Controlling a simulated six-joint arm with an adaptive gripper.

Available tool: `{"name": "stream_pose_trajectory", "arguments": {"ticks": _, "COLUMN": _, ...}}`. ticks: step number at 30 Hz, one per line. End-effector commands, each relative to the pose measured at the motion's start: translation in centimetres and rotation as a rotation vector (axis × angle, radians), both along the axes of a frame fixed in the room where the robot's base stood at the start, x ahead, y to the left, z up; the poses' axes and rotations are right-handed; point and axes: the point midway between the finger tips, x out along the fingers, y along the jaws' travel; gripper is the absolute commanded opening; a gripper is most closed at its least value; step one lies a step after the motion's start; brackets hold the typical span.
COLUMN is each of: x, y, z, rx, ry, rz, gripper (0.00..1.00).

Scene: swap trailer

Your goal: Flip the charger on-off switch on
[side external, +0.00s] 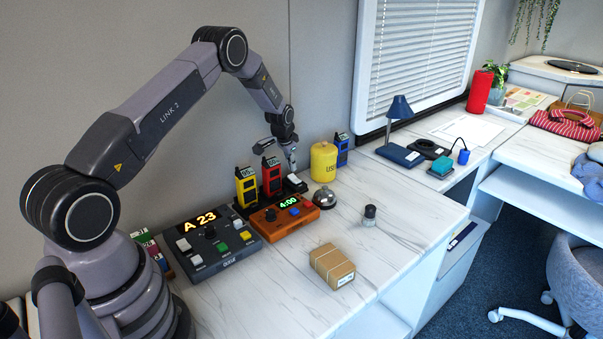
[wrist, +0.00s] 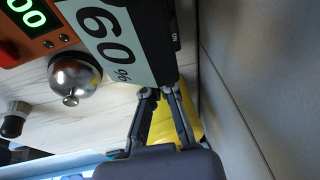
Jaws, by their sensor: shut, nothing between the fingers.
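The black charger (side external: 300,187) stands against the wall, with a yellow handheld unit (side external: 246,186) and a red handheld unit (side external: 271,176) upright in it. My gripper (side external: 292,167) is shut and empty, pointing down just above the charger's right end. In the wrist view my gripper (wrist: 161,90) has its fingertips together beside a black part (wrist: 165,30) with small lettering that seems to read "ON". A large "60 %" display (wrist: 110,35) is close to the camera. The switch itself is not clearly visible, and I cannot tell its position or whether the fingertips touch anything.
A yellow canister (side external: 324,162) stands right of my gripper, with a blue handheld unit (side external: 342,151) behind it. An orange timer box (side external: 285,217), a silver bell (side external: 323,198) and a grey queue console (side external: 212,246) stand in front. A carton (side external: 332,265) lies nearer the counter's front.

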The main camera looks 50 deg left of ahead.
Motion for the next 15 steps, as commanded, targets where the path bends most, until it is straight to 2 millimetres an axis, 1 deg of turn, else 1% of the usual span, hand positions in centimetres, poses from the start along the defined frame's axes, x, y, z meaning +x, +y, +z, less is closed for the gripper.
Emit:
{"name": "stream_pose_trajectory", "arguments": {"ticks": 1, "x": 0.0, "y": 0.2, "z": -0.7, "rx": 0.000, "ry": 0.000, "rz": 0.000, "gripper": 0.00}}
{"name": "stream_pose_trajectory", "arguments": {"ticks": 3, "x": 0.0, "y": 0.5, "z": -1.4, "rx": 0.000, "ry": 0.000, "rz": 0.000, "gripper": 0.00}}
{"name": "stream_pose_trajectory", "arguments": {"ticks": 6, "x": 0.0, "y": 0.7, "z": -1.9, "rx": 0.001, "ry": -0.001, "rz": 0.000, "gripper": 0.00}}
{"name": "stream_pose_trajectory", "arguments": {"ticks": 15, "x": 0.0, "y": 0.8, "z": -2.1, "rx": 0.001, "ry": -0.001, "rz": 0.000, "gripper": 0.00}}
